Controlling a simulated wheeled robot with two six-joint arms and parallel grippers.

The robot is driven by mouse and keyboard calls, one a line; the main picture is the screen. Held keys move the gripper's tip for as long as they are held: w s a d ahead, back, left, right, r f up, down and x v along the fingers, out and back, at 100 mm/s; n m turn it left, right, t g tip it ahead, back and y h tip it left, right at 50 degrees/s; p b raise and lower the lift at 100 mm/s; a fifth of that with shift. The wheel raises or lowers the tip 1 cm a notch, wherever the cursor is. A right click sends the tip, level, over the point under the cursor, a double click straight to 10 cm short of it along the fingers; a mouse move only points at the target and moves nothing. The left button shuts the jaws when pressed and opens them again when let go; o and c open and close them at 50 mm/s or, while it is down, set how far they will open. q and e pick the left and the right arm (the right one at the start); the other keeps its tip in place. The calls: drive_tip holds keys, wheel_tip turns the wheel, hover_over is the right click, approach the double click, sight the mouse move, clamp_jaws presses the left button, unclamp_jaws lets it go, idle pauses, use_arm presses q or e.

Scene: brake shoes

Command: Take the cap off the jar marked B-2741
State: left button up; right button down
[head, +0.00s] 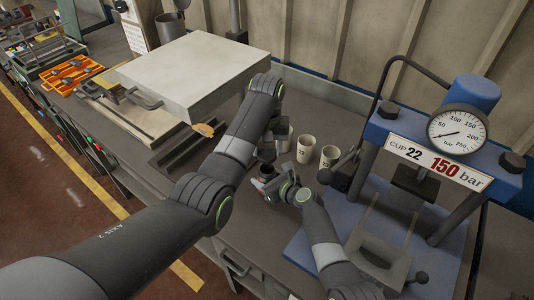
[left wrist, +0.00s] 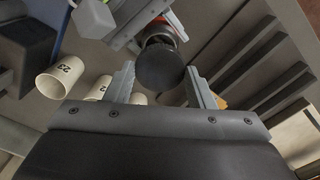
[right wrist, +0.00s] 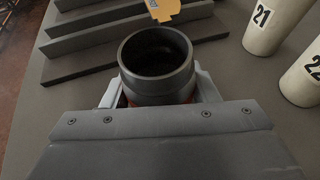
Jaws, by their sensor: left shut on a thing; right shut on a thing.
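The jar (right wrist: 158,88) is a dark cylinder with an orange-red band low on its side. The right wrist view shows its mouth open and dark inside, and my right gripper (right wrist: 155,95) is shut around its sides. My left gripper (left wrist: 160,72) is shut on a round black cap (left wrist: 160,68), seen from above. The left wrist view shows the cap over the jar and the right gripper's fingers. In the head view the left gripper (head: 270,148) is just above the right gripper (head: 265,184), and the jar is mostly hidden. I cannot read its marking.
Cream numbered cups stand close by on the bench, including cup 22 (head: 305,143) and cup 23 (head: 330,152). A blue press (head: 472,92) with a gauge stands at the right. A pale slab (head: 195,68) and an orange tool tray (head: 72,74) lie left.

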drive_tip(key=shift+c, duration=2.3)
unclamp_jaws()
